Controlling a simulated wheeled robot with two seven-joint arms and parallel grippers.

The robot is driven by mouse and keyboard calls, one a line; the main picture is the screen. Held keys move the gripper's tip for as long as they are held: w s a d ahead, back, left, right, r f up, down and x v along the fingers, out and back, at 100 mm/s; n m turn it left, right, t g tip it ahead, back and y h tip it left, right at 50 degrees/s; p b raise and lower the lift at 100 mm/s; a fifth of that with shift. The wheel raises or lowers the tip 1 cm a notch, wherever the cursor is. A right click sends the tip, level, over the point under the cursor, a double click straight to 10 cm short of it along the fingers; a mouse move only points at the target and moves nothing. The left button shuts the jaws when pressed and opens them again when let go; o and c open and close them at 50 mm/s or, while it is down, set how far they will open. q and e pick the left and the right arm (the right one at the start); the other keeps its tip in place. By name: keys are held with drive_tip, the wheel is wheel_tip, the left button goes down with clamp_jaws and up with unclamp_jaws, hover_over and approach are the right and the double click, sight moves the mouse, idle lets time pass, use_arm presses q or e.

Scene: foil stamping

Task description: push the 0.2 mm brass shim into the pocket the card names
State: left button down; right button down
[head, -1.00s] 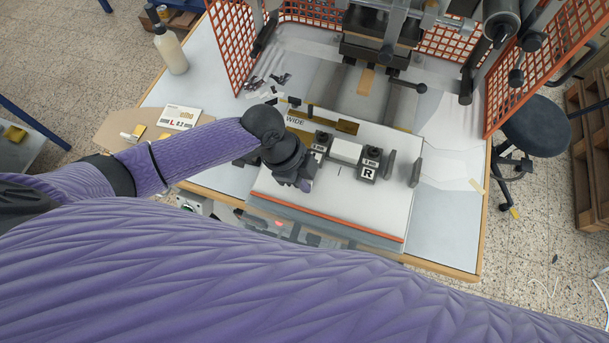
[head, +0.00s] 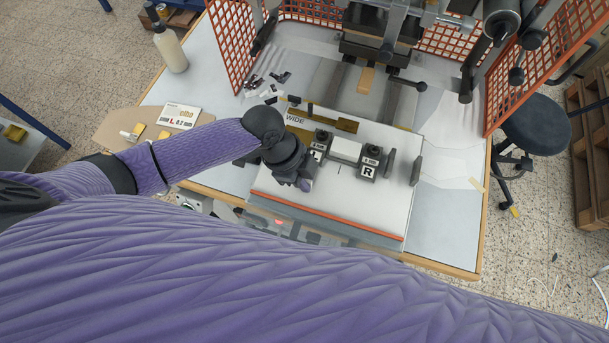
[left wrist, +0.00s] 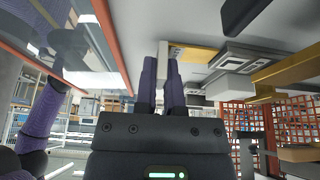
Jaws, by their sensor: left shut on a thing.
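The white card (head: 178,117) lies at the left of the table and reads L with 0.2 beside it in the head view. Two dark pocket blocks stand on the white plate, the left one (head: 319,146) partly hidden by my gripper and the right one (head: 368,164) marked R. My left gripper (head: 305,184) is low over the plate, in front of the left block. In the left wrist view its fingers (left wrist: 161,85) are shut on a thin pale strip (left wrist: 162,62), which looks like the shim. I cannot tell whether the strip touches a pocket. My right gripper is not in view.
Orange mesh guards (head: 232,45) and the press (head: 378,35) stand behind. A bottle (head: 170,50) stands at the back left. The plate's front is clear.

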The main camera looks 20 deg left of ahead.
use_arm(q)
drive_tip(key=shift+f, duration=0.15)
drive_tip(key=c, duration=0.7)
unclamp_jaws()
drive_tip(key=shift+o, duration=0.2)
drive_tip(key=p+v, duration=0.1)
drive_tip(key=v, duration=0.9)
drive_tip(key=shift+f, duration=0.1)
